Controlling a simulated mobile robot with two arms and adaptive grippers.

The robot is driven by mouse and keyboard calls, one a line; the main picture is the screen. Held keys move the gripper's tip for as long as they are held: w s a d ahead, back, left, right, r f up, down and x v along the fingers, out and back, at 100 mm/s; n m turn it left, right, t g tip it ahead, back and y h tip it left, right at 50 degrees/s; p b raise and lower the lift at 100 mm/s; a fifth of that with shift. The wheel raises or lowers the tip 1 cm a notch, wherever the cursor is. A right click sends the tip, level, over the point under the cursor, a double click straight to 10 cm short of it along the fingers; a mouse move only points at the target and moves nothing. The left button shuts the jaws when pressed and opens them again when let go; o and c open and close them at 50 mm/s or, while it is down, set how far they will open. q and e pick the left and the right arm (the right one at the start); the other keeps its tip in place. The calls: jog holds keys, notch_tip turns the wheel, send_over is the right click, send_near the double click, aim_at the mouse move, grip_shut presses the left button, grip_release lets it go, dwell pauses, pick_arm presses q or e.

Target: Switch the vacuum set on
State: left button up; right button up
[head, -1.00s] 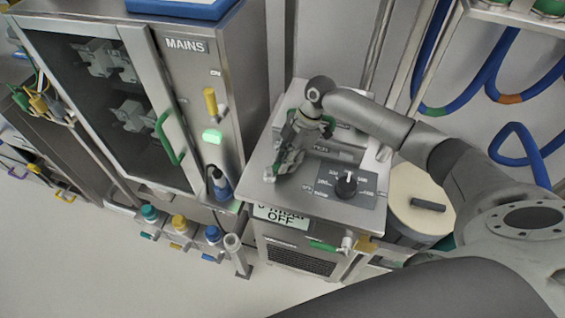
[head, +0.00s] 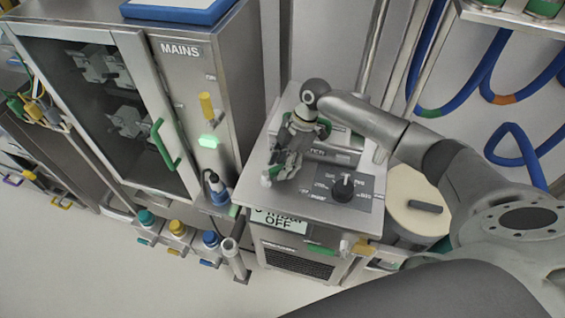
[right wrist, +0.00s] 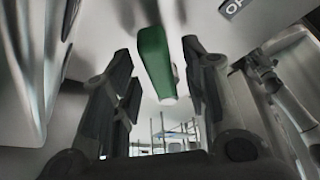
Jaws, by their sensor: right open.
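The vacuum set (head: 290,206) is a steel unit with a sloped top. Its front display (head: 278,221) reads OFF, with a partly covered mbar line above. A black knob (head: 343,187) sits on a dark dial panel at the right of the top. My right gripper (head: 277,171) is over the left part of the top, open. A small green part shows at its fingertips. In the right wrist view a green lever (right wrist: 154,58) lies between the spread fingers (right wrist: 160,80), with no clear contact. A partly cut-off label (right wrist: 232,7) starts with "O". My left gripper is not in view.
The MAINS cabinet (head: 228,100) stands left of the vacuum set, with a yellow lever (head: 206,105), a lit green button (head: 209,141) and a green door handle (head: 165,143). Blue hoses (head: 478,75) hang at the right. A round cream-topped drum (head: 418,190) stands right of the set.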

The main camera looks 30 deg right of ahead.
jog(key=v, duration=1.2)
